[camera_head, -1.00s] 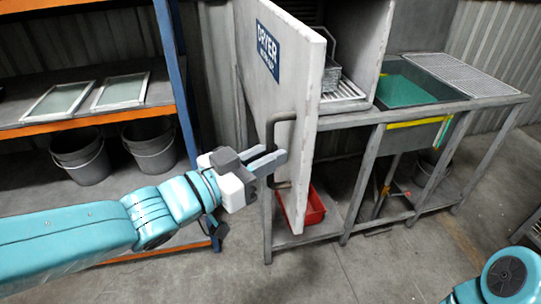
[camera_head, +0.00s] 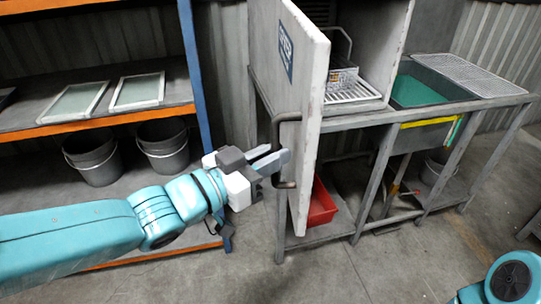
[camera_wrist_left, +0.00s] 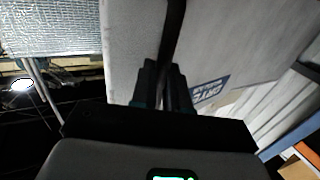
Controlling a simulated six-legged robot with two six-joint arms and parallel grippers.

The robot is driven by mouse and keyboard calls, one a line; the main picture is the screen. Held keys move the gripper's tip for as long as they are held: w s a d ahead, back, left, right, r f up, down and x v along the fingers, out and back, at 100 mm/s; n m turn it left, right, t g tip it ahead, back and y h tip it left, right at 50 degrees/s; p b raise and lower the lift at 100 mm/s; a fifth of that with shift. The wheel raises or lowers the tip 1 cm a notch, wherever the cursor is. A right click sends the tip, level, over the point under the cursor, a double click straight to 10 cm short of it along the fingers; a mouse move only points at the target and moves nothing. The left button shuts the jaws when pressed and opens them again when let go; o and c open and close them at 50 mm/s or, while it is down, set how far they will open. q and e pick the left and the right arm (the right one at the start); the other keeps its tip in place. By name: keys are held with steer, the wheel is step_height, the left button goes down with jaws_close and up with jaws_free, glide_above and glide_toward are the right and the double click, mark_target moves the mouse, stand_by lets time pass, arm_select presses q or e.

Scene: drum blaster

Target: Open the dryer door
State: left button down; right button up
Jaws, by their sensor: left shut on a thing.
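The dryer door (camera_head: 306,95) is a pale grey panel with a blue sign, standing swung open and seen at a steep angle. The dryer interior (camera_head: 377,45) shows to its right. A dark bar handle (camera_head: 277,150) is on the door's outer face, near its free edge. My left gripper (camera_head: 275,162) is at the handle. In the left wrist view its fingers (camera_wrist_left: 166,85) are shut on the dark handle (camera_wrist_left: 174,30), with the door face (camera_wrist_left: 225,45) behind. Only a teal part of my right arm shows at the lower right; its gripper is out of view.
A wire basket (camera_head: 341,75) sits on a rack inside the dryer. A sink (camera_head: 425,90) is set in the bench to the right. A red tray (camera_head: 320,207) is on the lower shelf. Blue-and-orange shelving with frames and buckets (camera_head: 163,147) stands left. The floor in front is clear.

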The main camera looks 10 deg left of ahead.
arm_select(q)
steer(key=shift+w+a+r, duration=0.1)
steer(key=shift+a+r, duration=0.1)
steer(key=shift+a, duration=0.15)
steer(key=c, duration=1.5)
jaws_free()
steer(key=shift+d, duration=0.1)
steer(key=shift+o, duration=1.4)
steer(key=shift+w+f, duration=0.2)
steer(key=shift+w, duration=0.15)
steer(key=shift+s, duration=0.15)
